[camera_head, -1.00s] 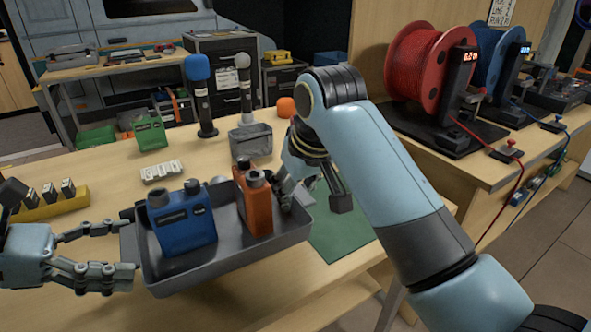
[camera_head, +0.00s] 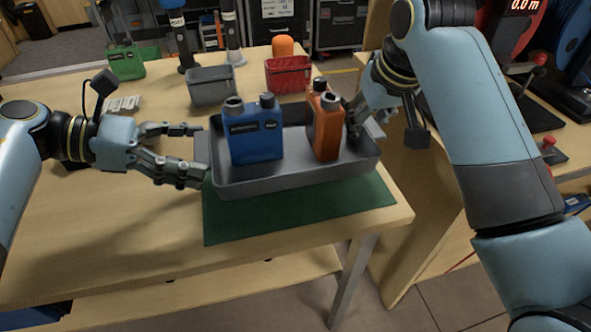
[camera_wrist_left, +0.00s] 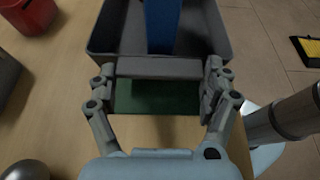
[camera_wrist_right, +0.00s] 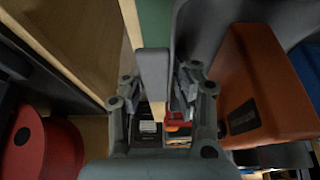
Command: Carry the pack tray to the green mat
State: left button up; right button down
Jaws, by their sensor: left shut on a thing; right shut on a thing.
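The grey pack tray (camera_head: 290,178) holds a blue pack (camera_head: 256,136) on its left and an orange pack (camera_head: 325,125) on its right, both upright. The green mat (camera_head: 290,215) lies on the table below the tray; the tray covers its far part. The mat also shows in the left wrist view (camera_wrist_left: 158,97). My left gripper (camera_head: 203,155) is shut on the tray's left end, seen between its fingers in its wrist view (camera_wrist_left: 158,68). My right gripper (camera_head: 352,122) is shut on the tray's right end, partly hidden. Whether the tray touches the mat is unclear.
A grey bin (camera_head: 211,86) and a red bin (camera_head: 288,73) stand behind the tray. The table's left front is clear. Its front edge lies just beyond the mat.

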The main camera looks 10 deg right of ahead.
aim_at(204, 192)
jog(key=shift+d, duration=0.2)
jog(key=shift+a, duration=0.1)
jog(key=shift+f, duration=0.1)
pick_arm(q)
notch_tip(204, 192, down, 5)
jog(key=b, duration=0.4)
jog(key=shift+f+b, duration=0.15)
jog(key=shift+b, duration=0.25)
pick_arm(e)
notch_tip(204, 192, down, 5)
jog(key=shift+s+f, duration=0.1)
pick_arm(q)
jog(key=o, duration=0.9)
jog(key=shift+s+f, duration=0.1)
jog(key=shift+c, duration=0.2)
pick_arm(e)
jog(key=c, duration=1.4)
grip_release()
jog(key=shift+c, duration=0.2)
pick_arm(q)
jog(key=shift+o, duration=1.4)
pick_arm(e)
jog(key=o, duration=0.4)
